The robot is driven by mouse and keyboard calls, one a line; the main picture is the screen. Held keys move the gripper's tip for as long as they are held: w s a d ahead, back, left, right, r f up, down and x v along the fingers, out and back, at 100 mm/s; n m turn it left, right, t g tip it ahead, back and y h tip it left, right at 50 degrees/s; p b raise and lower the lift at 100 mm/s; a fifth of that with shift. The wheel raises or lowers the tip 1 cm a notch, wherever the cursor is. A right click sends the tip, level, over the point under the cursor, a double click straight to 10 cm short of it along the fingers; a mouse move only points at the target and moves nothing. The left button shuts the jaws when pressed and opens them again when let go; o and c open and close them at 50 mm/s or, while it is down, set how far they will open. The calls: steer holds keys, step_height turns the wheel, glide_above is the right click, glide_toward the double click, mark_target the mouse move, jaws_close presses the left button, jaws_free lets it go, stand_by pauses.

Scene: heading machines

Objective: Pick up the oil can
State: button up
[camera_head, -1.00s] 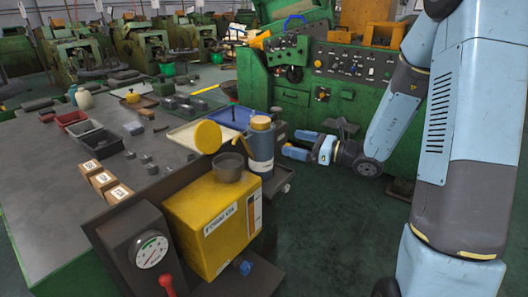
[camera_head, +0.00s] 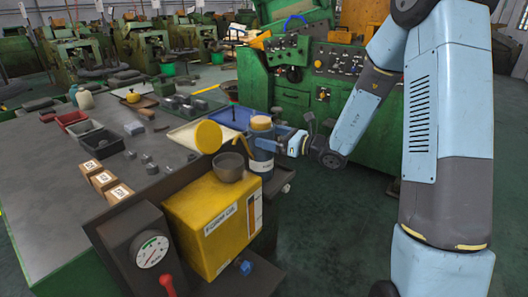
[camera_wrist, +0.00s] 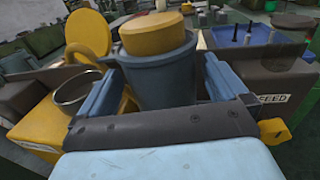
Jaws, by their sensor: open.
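The oil can appears to be the blue-grey can with an orange-yellow lid (camera_head: 262,158), upright beside the yellow oil box at the machine's edge. In the wrist view the can (camera_wrist: 162,78) stands between the two blue fingers of my gripper (camera_wrist: 160,88), one finger on each side. My gripper (camera_head: 277,140) reaches the can from the right in the head view. The jaws are open; whether either finger touches the can cannot be told. The can's lower part is hidden by the gripper in the wrist view.
The yellow box (camera_head: 208,232) with a dark cup (camera_head: 229,168) and round yellow lid (camera_head: 208,136) stands close beside the can. Behind are a blue tray (camera_head: 232,118) and a pale tray (camera_head: 190,136). A gauge (camera_head: 152,251) is in front. Open floor lies at right.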

steer(key=x, duration=0.4)
steer(key=shift+w+a, duration=0.1)
steer(key=shift+a, duration=0.05)
steer(key=shift+c, duration=0.3)
steer(key=c, duration=1.5)
steer(key=shift+c, duration=0.4)
steer(key=shift+r, duration=0.15)
